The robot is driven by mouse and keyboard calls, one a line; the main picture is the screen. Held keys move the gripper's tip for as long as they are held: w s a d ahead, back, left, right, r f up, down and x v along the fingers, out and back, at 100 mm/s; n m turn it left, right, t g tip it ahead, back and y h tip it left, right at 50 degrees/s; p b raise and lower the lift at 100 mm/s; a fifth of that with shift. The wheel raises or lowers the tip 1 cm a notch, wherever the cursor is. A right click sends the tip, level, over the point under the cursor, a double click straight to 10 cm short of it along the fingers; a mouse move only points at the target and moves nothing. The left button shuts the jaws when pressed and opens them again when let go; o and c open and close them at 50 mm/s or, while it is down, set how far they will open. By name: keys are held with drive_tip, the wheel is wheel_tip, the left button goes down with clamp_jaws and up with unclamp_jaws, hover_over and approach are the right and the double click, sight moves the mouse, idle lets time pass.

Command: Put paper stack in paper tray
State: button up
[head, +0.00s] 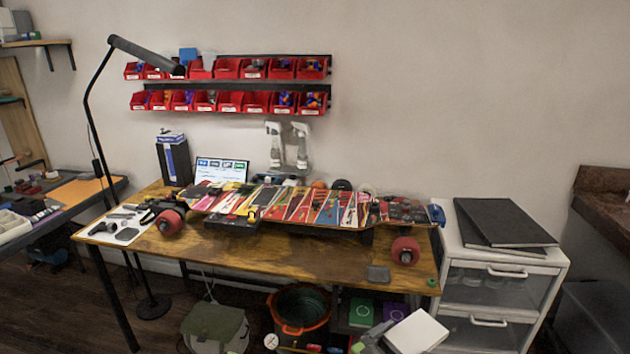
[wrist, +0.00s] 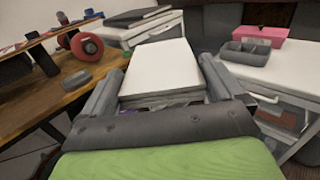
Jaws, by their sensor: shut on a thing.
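A white paper stack (head: 418,332) is at the bottom of the head view, in front of the workbench and the white cabinet. In the wrist view the paper stack (wrist: 160,72) lies between the two grey fingers of my gripper (wrist: 163,66), which is shut on it and holds it in the air. In the head view my gripper (head: 378,336) is partly cut off by the lower edge. Two flat black things (head: 505,222), one lying askew, rest on the white drawer cabinet; I cannot tell whether either is the paper tray.
The wooden workbench (head: 260,252) carries a long colourful skateboard deck (head: 310,206) with red wheels. A small grey block (head: 378,273) lies near its front right. The white drawer cabinet (head: 505,267) stands right of it. The wrist view shows a grey divided tray (wrist: 245,54) and pink box (wrist: 262,35).

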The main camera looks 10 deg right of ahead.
drive_tip(key=a+r+n+t+y+p, duration=0.1)
drive_tip(key=a+r+n+t, duration=0.15)
drive_tip(key=a, duration=0.45)
drive_tip(key=a+r+n+t+y, duration=0.1)
drive_tip(key=a+t+y, duration=0.15)
drive_tip(key=a, duration=0.45)
wheel_tip(320, 180, up, 6)
drive_tip(key=p, duration=1.1)
drive_tip(key=shift+d+r+h+p, duration=0.15)
drive_tip(key=shift+d+h+p, duration=0.05)
drive_tip(key=shift+h+p, duration=0.2)
